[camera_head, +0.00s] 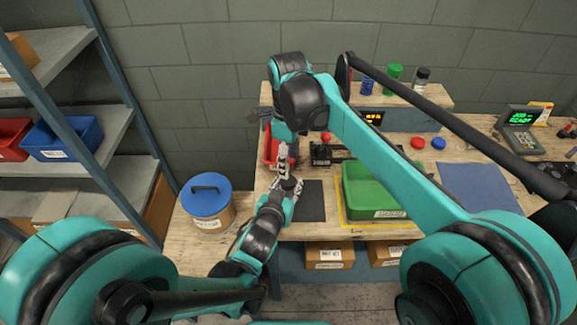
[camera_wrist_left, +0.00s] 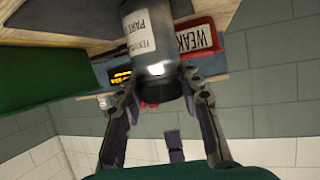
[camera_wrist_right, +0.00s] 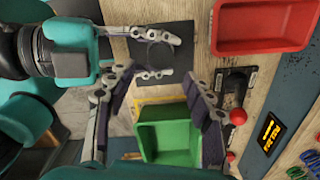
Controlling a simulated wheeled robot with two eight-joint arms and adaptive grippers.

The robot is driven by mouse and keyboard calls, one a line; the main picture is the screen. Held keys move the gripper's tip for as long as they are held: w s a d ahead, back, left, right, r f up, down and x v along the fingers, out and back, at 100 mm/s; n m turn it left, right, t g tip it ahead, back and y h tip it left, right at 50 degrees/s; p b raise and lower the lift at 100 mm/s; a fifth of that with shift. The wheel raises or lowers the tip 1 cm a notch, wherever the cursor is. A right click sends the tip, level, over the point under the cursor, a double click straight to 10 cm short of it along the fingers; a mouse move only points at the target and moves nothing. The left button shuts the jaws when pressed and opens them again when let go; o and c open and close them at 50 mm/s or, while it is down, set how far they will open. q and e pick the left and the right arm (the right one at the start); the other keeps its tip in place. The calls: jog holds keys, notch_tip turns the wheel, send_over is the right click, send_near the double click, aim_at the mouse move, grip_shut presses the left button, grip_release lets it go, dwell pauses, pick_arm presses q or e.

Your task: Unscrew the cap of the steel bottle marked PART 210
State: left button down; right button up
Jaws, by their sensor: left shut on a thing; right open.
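The steel bottle (camera_wrist_left: 150,35) is grey with a white label reading PART, its number not readable, and a black cap (camera_wrist_left: 160,92). My left gripper (camera_wrist_left: 160,80) is shut on the bottle near its cap end, a finger on each side. In the head view my left gripper (camera_head: 290,185) is above the bench by a dark mat, and the bottle is mostly hidden between its fingers. My right gripper (camera_wrist_right: 157,80) is open and empty, with the left gripper's fingers beside it in the right wrist view. In the head view the right gripper (camera_head: 283,160) points down just above the left one.
A green bin (camera_head: 368,190) stands right of the dark mat (camera_head: 313,200). A red bin (camera_wrist_right: 262,25) marked WEAK in the left wrist view is close to the grippers. A blue-lidded tub (camera_head: 207,197) stands at left. A blue mat (camera_head: 478,188) lies at right.

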aim_at(288, 181)
pick_arm(q)
jog(key=shift+f, duration=0.1)
pick_arm(e)
jog(key=shift+r+m, duration=0.25)
jog(key=shift+m, duration=0.15)
jog(key=shift+f, duration=3.85)
grip_shut()
jog(key=n, duration=0.3)
